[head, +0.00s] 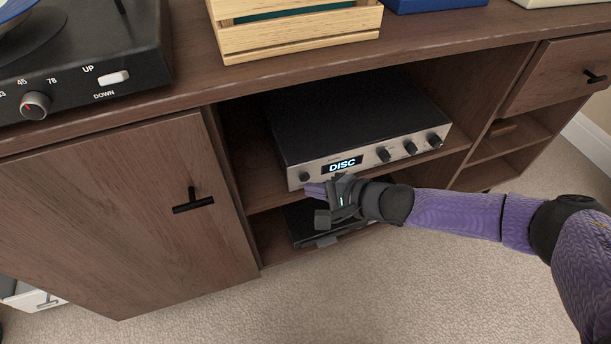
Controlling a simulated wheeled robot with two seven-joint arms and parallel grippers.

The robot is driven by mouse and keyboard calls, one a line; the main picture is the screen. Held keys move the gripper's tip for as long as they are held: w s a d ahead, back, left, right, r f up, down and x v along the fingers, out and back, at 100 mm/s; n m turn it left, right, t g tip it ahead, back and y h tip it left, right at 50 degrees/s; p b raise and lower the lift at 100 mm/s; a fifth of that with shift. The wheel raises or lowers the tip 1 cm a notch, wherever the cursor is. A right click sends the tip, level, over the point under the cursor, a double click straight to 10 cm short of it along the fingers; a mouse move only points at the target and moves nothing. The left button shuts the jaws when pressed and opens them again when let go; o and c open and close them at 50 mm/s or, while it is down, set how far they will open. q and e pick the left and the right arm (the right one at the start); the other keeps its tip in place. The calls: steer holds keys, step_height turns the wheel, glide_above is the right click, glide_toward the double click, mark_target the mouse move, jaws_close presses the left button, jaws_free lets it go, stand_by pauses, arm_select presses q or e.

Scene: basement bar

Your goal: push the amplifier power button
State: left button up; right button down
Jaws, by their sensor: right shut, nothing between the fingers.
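The amplifier (350,125) is a black box with a silver front that sits on the upper open shelf of the wooden cabinet. Its display (342,164) is lit and reads "DISC". A small dark round control (304,177) is at the left end of the front, and several dark knobs (410,149) are at the right. My right gripper (310,190) is shut and empty, in front of the lower left of the amplifier's front, just below the small control. I cannot tell whether it touches the front. My left gripper is not in view.
A black device (306,224) lies on the shelf below, partly hidden by my right arm. A closed cabinet door (110,220) is at the left. A turntable (90,60) and a wooden crate (300,35) stand on top. The carpet (330,295) in front is clear.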

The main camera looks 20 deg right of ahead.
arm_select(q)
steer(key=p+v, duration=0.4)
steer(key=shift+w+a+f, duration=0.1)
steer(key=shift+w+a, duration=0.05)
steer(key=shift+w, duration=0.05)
arm_select(e)
steer(key=s, duration=0.6)
steer(key=shift+d, duration=0.1)
stand_by(0.6)
